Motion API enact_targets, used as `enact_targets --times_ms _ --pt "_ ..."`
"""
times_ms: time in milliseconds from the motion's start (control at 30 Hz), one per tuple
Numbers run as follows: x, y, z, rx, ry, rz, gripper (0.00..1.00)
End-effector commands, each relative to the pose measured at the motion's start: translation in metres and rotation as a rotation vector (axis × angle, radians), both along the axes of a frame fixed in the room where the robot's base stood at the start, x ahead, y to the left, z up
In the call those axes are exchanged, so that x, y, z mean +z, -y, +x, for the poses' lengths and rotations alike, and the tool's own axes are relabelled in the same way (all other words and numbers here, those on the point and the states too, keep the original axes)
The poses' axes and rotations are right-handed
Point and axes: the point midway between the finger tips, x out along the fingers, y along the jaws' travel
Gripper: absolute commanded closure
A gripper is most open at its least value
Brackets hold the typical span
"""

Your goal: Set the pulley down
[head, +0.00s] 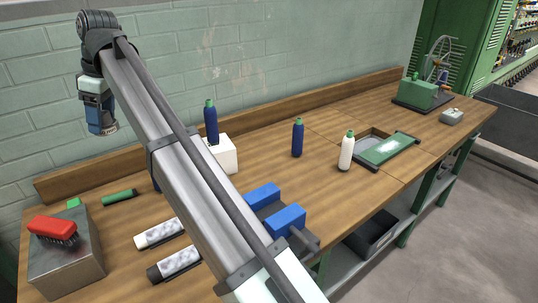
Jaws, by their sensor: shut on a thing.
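I cannot make out my gripper's fingers in the head view. My arm rises from the bottom edge to a joint at the upper left, where a short blue and grey part hangs over the left of the bench. I cannot pick out a loose pulley. A spoked grey wheel (439,58) stands upright on a green machine (418,93) at the bench's far right end. The wooden bench (330,125) runs along the wall.
A red brush (52,230) lies on a metal block (68,262). A blue bottle (211,124) tops a white block (222,157). Another blue bottle (298,138) and a white bottle (346,150) stand near a green plate (387,149). Blue blocks (287,219) sit at the front edge.

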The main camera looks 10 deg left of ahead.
Motion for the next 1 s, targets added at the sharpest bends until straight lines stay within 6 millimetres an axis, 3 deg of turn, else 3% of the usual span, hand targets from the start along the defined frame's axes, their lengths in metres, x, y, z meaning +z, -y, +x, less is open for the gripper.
enact_targets --times_ms 100,233,467,667,1000 --pt "0.028 -0.002 0.001 0.0 0.001 0.001 0.73" --pt "0.05 -0.001 0.003 -0.002 0.0 0.001 0.73" --pt "0.046 0.019 0.051 -0.083 -0.001 -0.001 0.73" --pt "0.047 0.048 0.11 -0.183 -0.001 -0.001 0.73" --pt "0.047 0.129 0.234 -0.404 -0.002 -0.001 0.73"
